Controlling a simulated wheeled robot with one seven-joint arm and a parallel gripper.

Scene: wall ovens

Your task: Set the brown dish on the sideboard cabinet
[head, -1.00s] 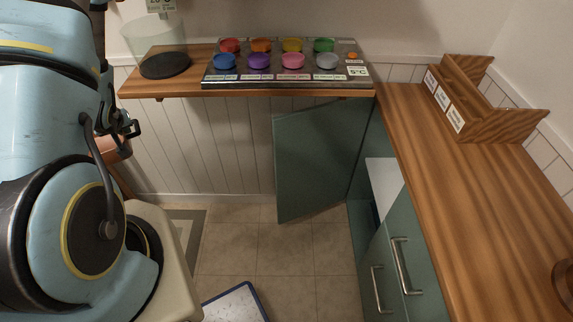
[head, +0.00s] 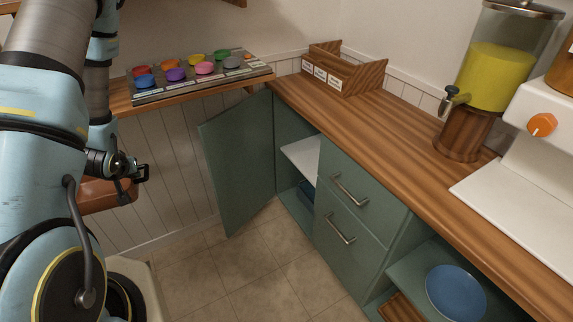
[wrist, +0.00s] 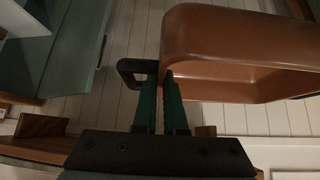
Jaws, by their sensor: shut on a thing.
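The brown dish (wrist: 240,40) is a rounded, deep reddish-brown pan and fills the upper right of the wrist view. It also shows in the head view at the left edge (head: 98,196), partly hidden by my arm. My gripper (wrist: 160,85) is shut on the dish at its near left end, beside a dark loop handle (wrist: 128,72). The dish is held in the air. The sideboard cabinet (head: 390,125) is green with a long wooden top, right of my arm in the head view. Its top is clear in the middle.
A green cabinet door (head: 238,165) stands open towards the floor space. A wooden organizer (head: 345,72) sits at the top's far end. A yellow drink dispenser (head: 495,70) and a white machine (head: 530,160) stand at the right. A wall shelf holds a board of coloured bowls (head: 200,75).

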